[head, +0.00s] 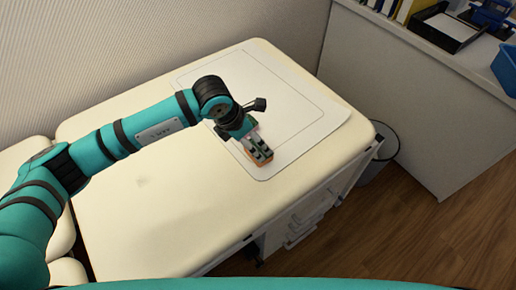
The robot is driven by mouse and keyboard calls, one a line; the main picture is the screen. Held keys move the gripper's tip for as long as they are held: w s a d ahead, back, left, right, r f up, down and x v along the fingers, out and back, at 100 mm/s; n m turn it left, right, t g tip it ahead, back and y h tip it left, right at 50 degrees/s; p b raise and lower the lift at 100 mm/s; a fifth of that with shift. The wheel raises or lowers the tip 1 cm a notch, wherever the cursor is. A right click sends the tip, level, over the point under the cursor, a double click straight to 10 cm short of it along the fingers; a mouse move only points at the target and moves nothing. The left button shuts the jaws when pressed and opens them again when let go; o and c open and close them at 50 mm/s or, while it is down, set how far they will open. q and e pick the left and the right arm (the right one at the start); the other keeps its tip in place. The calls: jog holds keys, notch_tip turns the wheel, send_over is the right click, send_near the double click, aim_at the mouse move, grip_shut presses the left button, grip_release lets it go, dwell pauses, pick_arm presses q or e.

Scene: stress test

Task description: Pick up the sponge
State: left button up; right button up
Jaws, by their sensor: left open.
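The sponge (262,160) shows as a small orange patch on the white mat, at the tip of my left gripper. Most of it is hidden under the gripper. My left gripper (259,153) is open and points down over the sponge. I cannot tell whether the fingers touch the sponge or sit around it. My right gripper is not in view.
The white mat (300,120) lies on a cream padded table (170,215). A grey counter (420,90) stands at the right, with a black tray (447,30) and a blue bin (506,70). A waste bin (382,160) stands beside the table. The table's front left is clear.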

aim_at(258, 148)
pick_arm(q)
jog(key=shift+x, duration=0.8)
jog(key=shift+w+d+f, duration=0.1)
jog(key=shift+d+f, duration=0.1)
jog(key=shift+f, duration=0.35)
jog(key=x, duration=0.4)
jog(key=shift+w+a+f+p, duration=0.1)
jog(key=shift+a+f+p, duration=0.05)
jog(key=shift+p, duration=0.25)
jog(key=shift+w+f, duration=0.15)
jog(key=shift+f, duration=0.35)
jog(key=c, duration=0.4)
jog(key=shift+c, duration=0.3)
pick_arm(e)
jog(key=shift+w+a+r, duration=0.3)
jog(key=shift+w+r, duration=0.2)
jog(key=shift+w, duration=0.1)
pick_arm(q)
jog(key=shift+c, duration=0.3)
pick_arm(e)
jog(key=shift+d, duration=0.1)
